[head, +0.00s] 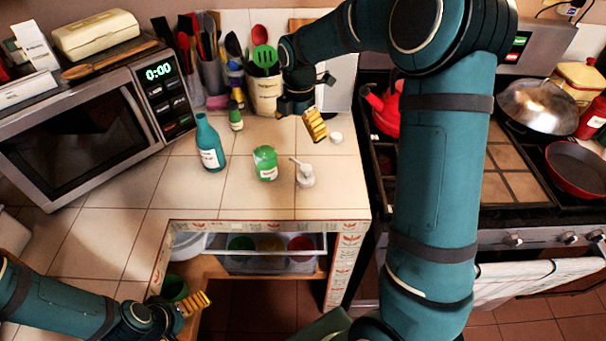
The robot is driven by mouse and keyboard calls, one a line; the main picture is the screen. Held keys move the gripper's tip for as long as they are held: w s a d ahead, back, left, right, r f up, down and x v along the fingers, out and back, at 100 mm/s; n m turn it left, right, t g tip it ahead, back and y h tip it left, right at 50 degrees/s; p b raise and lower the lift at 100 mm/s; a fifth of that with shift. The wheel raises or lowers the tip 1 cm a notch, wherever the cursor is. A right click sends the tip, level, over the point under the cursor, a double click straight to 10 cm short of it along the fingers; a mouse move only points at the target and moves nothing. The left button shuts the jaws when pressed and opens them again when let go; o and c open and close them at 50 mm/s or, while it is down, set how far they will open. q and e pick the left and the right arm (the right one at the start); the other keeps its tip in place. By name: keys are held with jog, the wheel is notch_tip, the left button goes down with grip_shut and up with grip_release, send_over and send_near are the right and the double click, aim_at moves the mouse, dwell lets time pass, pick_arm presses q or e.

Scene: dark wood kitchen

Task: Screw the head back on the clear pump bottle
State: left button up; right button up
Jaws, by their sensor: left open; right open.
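A short bottle with green contents and a pale label (265,164) stands upright on the tiled counter and looks like the clear pump bottle. Just right of it is a small white piece with a thin spout (305,178), which looks like the pump head; it is apart from the bottle. My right gripper (316,126) is open above the counter, behind and to the right of both, touching neither. My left gripper (193,303) is open and low at the front left, below the counter front and far from both.
A teal bottle (210,145) and a small green bottle (235,117) stand to the left. A small white round item (336,137) lies near my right gripper. A microwave (90,125) is at left, the stove with a red kettle (386,108) at right. The front counter is clear.

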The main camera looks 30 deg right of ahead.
jog(key=b, duration=0.1)
send_near(306, 179)
jog(key=w+f, duration=0.2)
jog(key=w, duration=0.1)
jog(key=shift+f, duration=0.15)
jog(key=shift+f+b, duration=0.5)
jog(key=shift+f, duration=2.1)
